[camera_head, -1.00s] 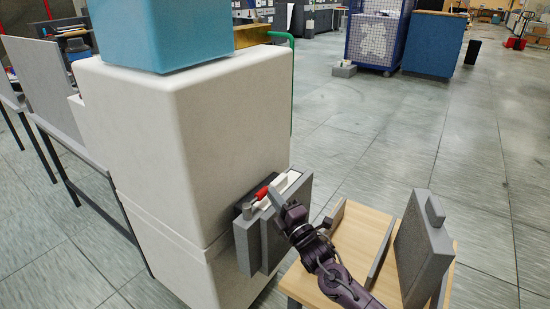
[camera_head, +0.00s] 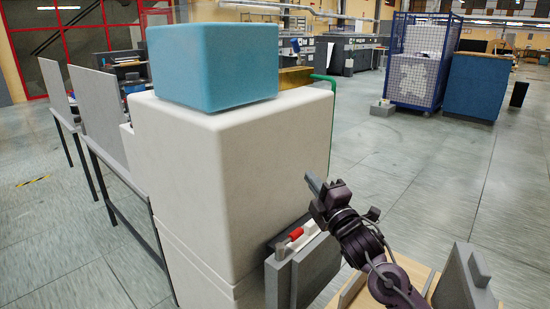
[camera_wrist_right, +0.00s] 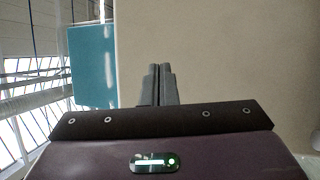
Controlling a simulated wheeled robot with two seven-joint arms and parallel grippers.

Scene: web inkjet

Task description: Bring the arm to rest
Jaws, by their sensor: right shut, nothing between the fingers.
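My right gripper (camera_head: 316,184) is raised in front of the right side of a large white machine (camera_head: 235,160), above a grey panel unit (camera_head: 300,270) with a red handle (camera_head: 296,233). In the right wrist view the fingers (camera_wrist_right: 159,84) are together with nothing between them, in front of a plain beige surface. The gripper looks apart from the panel unit. My left gripper is not in view.
A blue box (camera_head: 215,65) sits on top of the white machine. A wooden table (camera_head: 415,275) with an upright grey panel (camera_head: 465,280) stands at lower right, below my right arm. A blue mesh cage (camera_head: 423,60) stands farther back. The floor between is open.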

